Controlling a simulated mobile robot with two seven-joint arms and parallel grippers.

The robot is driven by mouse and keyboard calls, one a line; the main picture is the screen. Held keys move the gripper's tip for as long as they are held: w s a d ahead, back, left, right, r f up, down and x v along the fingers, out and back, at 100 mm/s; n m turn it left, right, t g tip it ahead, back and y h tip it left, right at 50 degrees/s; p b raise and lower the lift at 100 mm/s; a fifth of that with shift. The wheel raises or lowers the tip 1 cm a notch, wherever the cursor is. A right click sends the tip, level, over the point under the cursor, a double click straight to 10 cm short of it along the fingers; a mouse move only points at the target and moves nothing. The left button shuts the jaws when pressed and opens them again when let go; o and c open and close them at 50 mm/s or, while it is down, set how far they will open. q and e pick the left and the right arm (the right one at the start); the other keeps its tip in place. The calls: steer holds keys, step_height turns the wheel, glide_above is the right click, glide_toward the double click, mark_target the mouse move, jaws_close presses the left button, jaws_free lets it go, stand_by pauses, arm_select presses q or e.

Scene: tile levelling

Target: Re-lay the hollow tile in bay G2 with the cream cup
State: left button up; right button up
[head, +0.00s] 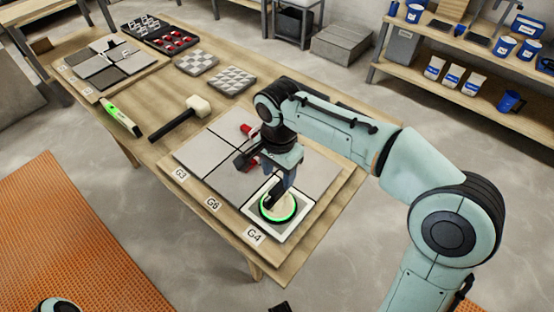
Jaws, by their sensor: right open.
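The cream cup (278,207) is a round cream disc with a glowing green ring, on the white-edged front tile (254,217) of the near panel. The plate in front of that tile reads G4; the other readable plates there are G3 and G6, and I cannot read a G2. My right gripper (275,197) is open, pointing down at the cup and covering part of it; contact is not clear. A dark piece at the bottom edge may be my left gripper (280,308); its jaws cannot be made out.
A mallet (181,119) and a green-and-black tool (120,118) lie left of the panel. Red wedge-like pieces (250,130) stand on the panel. Farther back are checkered blocks (197,62), a black tray (137,36) and another tiled board (150,62).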

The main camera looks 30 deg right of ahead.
mark_target(278, 187)
step_height(278, 187, down, 8)
steer(key=shift+r+b, duration=0.25)
steer(key=shift+b, duration=0.35)
steer(key=shift+c, duration=0.3)
jaws_close()
steer(key=shift+w+r, duration=0.1)
